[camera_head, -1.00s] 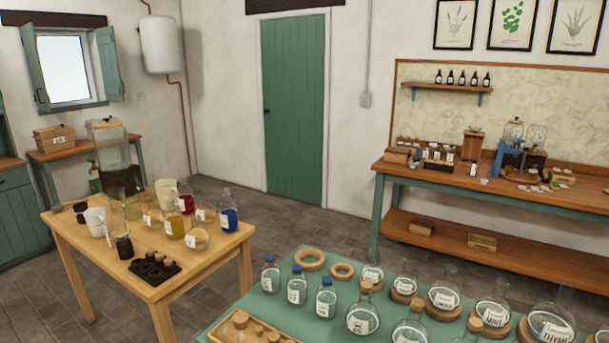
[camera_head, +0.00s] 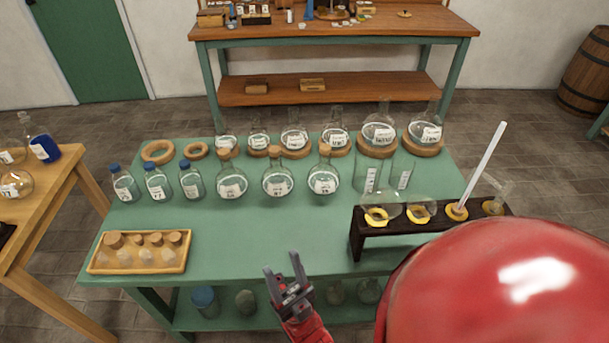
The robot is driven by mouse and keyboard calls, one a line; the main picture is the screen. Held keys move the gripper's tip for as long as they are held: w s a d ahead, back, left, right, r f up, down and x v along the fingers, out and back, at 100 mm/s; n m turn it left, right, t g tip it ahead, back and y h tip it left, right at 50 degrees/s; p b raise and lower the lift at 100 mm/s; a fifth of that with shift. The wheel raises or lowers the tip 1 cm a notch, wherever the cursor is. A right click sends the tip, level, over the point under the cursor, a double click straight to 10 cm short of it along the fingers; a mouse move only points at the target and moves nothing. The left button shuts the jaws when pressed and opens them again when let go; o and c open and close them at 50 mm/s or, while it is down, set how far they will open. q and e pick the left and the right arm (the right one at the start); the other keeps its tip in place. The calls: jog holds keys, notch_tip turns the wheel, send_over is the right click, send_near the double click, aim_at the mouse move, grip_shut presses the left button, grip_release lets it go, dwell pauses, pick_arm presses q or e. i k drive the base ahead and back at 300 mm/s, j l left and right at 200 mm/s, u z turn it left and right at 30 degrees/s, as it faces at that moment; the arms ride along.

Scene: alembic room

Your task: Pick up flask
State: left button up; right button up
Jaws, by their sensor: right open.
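Several clear round flasks with white labels stand on the green table (camera_head: 210,252). A front row of corked flasks includes a left one (camera_head: 231,184), a middle one (camera_head: 278,182) and a right one (camera_head: 322,182). A back row of flasks, such as this one (camera_head: 379,134), sits on wooden rings. I cannot tell which flask the task names. My right gripper (camera_head: 284,268) is open and empty over the table's front edge, nearer to me than the flasks and touching none of them. My left gripper is not in view.
Blue-capped bottles (camera_head: 157,184) stand left of the corked flasks. A wooden tray of corks (camera_head: 140,253) lies at the front left. A dark rack (camera_head: 372,243) with yellow rings and a tall rod stands at the right. The table's front middle is clear.

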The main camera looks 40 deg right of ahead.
aim_at(324, 179)
jog(key=i+j+z, duration=0.1)
jog(key=j+z, duration=0.25)
jog(key=i+j+z, duration=0.1)
jog(key=z, duration=0.25)
jog(key=j+z, duration=0.35)
